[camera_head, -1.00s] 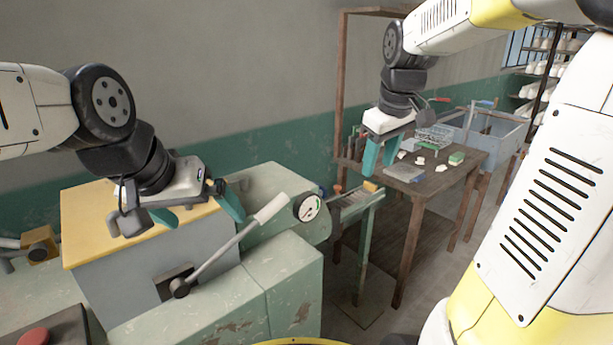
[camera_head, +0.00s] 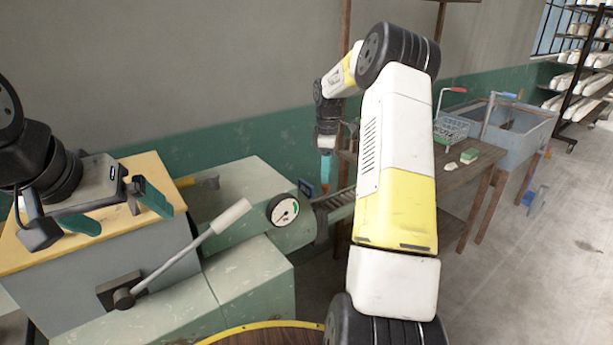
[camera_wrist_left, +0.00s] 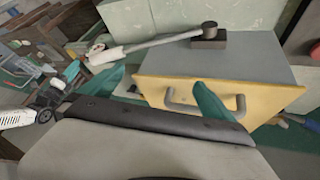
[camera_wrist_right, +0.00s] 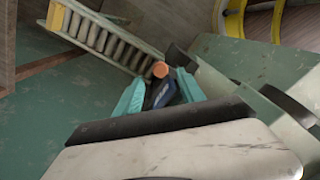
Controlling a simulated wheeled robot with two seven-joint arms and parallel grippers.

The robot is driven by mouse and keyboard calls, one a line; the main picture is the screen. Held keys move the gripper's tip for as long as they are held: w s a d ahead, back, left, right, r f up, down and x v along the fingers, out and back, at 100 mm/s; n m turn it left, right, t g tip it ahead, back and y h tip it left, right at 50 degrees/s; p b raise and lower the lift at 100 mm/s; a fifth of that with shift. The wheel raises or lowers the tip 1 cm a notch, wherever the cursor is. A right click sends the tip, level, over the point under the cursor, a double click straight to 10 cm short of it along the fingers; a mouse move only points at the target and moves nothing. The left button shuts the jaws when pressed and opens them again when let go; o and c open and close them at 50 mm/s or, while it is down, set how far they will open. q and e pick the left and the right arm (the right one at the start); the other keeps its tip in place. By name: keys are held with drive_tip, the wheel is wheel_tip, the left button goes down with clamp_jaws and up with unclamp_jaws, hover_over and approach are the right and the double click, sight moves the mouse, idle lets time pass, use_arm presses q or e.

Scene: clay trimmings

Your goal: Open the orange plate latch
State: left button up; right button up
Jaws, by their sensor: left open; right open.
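A small orange knob or cap (camera_wrist_right: 160,69) with a dark blue body below it shows between my right fingers in the right wrist view. I cannot tell whether it is the orange plate latch. In the head view, a small blue part (camera_head: 306,188) stands by the end of the green machine (camera_head: 245,172). My left gripper (camera_head: 117,210) is open and empty above the yellow-topped box.
The yellow-topped grey box (camera_head: 150,165) has a U-shaped handle (camera_wrist_left: 205,103). A long lever (camera_head: 185,262) and a dial gauge (camera_head: 284,209) are on the machine's near side. A slatted rack (camera_wrist_right: 100,35) adjoins it. A wooden table (camera_head: 470,175) and grey sink (camera_head: 520,128) stand right.

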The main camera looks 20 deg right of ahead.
sight(326, 185)
drive_tip(key=shift+f, duration=2.2)
clamp_jaws()
